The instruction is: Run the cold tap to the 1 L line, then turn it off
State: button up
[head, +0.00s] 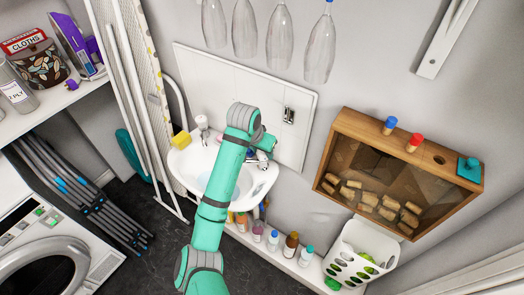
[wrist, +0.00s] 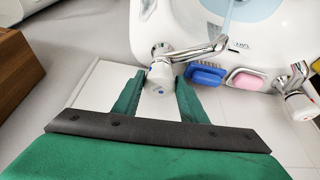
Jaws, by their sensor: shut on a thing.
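The cold tap (wrist: 160,70) has a white handle with a blue mark and a chrome spout reaching over the basin. My gripper (wrist: 160,84) has its two green fingers on either side of this handle and is shut on it. A thin pale streak (wrist: 228,18) runs from the spout's end over the basin and looks like water. The white basin (head: 262,186) stands against the wall in the head view, where my arm hides much of it. Its inside looks pale blue in the wrist view. I cannot make out a 1 L line.
A blue brush (wrist: 206,75) and pink soap (wrist: 247,80) lie between the cold tap and a second tap (wrist: 299,103). Bottles (head: 290,246) stand below. A wooden cabinet (head: 340,125) hangs at right.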

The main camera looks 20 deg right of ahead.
dwell(0.3)
jog(key=o, duration=1)
jog(key=v, duration=1.1)
jog(key=shift+f, duration=0.1)
